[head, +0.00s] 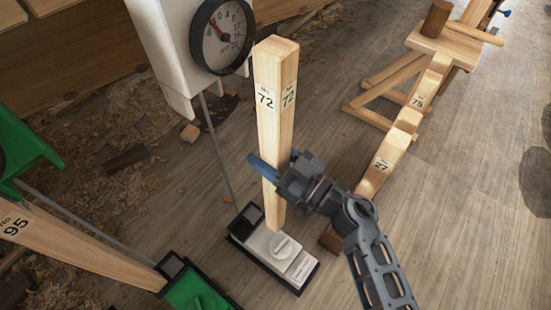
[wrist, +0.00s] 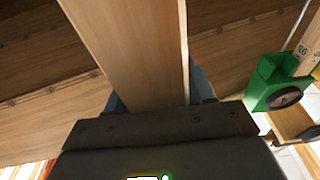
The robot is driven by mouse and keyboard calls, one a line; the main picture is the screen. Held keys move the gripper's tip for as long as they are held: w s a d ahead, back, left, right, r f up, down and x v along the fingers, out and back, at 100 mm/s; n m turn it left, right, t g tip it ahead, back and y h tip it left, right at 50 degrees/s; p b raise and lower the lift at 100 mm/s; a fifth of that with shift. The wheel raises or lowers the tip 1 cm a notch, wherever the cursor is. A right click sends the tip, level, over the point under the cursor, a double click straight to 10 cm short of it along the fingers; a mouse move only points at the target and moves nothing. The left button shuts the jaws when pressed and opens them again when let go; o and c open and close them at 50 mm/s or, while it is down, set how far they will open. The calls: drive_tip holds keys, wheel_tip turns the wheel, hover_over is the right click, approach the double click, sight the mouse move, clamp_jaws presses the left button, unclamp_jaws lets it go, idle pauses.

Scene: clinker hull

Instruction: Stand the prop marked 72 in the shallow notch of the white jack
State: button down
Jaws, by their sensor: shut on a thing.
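The prop marked 72 (head: 267,130) is a pale squared timber, upright or nearly so. My gripper (head: 272,172) is shut on its lower half, with blue fingers on either side. The prop also fills the middle of the wrist view (wrist: 130,45). The white jack has a pale base plate (head: 296,264) on the floor, with a dark block at one corner, and a white upper body (head: 165,40) with a dial. The prop's foot appears over or at the base plate. I cannot tell whether it touches, and the shallow notch is not clearly visible.
A green jack (head: 195,290) with the prop marked 95 (head: 60,240) stands at left. Timbers marked 27 (head: 381,163) and 75 (head: 418,101) lie at right, near a wooden trestle (head: 445,40). Shavings litter the floor at left. Open floor lies at right.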

drive_tip(key=shift+b+x, duration=0.55)
drive_tip(key=shift+x, duration=0.45)
wheel_tip(320, 180, down, 7)
drive_tip(key=b, duration=0.9)
drive_tip(key=f+p+x, duration=0.1)
drive_tip(key=x, duration=0.7)
drive_tip(key=shift+r, duration=0.15)
drive_tip(key=shift+w+a, duration=0.1)
drive_tip(key=shift+a, duration=0.05)
drive_tip(key=shift+f, duration=0.45)
idle(0.8)
drive_tip(key=shift+w+a+p, duration=0.1)
drive_tip(key=shift+p, duration=0.25)
idle(1.1)
